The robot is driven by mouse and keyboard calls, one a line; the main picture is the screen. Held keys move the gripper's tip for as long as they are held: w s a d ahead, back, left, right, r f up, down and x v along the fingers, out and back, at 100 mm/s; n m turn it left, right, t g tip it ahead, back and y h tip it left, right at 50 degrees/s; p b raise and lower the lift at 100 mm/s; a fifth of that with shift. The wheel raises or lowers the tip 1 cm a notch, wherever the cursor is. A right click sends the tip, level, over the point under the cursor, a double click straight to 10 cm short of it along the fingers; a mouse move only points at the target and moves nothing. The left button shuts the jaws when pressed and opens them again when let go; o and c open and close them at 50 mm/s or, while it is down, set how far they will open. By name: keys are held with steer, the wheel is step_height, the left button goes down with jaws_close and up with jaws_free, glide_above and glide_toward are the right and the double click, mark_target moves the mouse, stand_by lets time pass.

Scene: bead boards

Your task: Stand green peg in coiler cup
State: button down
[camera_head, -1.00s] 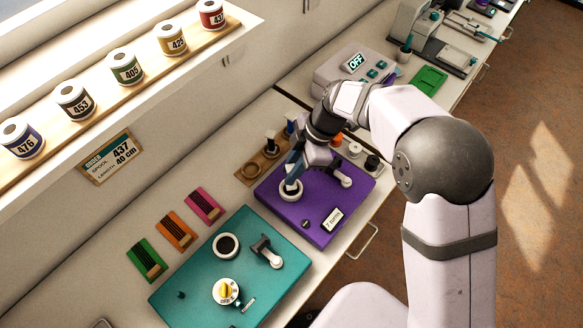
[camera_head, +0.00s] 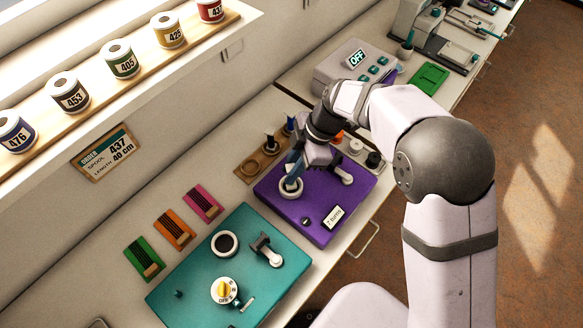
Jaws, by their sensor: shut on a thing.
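The purple board (camera_head: 315,222) carries a white ring-shaped cup (camera_head: 291,189) near its left corner. My gripper (camera_head: 294,172) points down right at this cup, its blue-grey fingers close above or inside the rim. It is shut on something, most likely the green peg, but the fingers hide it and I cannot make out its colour. I cannot tell whether the peg's foot is inside the cup. A wooden peg rack (camera_head: 249,170) stands behind the board, with an empty round hole at its near end and upright pegs farther along, partly hidden by my arm.
A teal board (camera_head: 196,268) with a dark cup, a lever and a yellow dial lies nearer. A white lever (camera_head: 342,174) sits on the purple board beside my gripper. Green, orange and pink bead cards lie along the wall. A grey box (camera_head: 335,75) reading OFF stands beyond.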

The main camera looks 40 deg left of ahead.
steer(key=shift+f+b, duration=0.25)
steer(key=shift+b, duration=0.25)
stand_by(0.4)
steer(key=c, duration=1.5)
jaws_free()
steer(key=shift+c, duration=0.2)
steer(key=shift+r, duration=0.1)
steer(key=shift+r+p, duration=1.8)
steer(key=shift+r, duration=1.65)
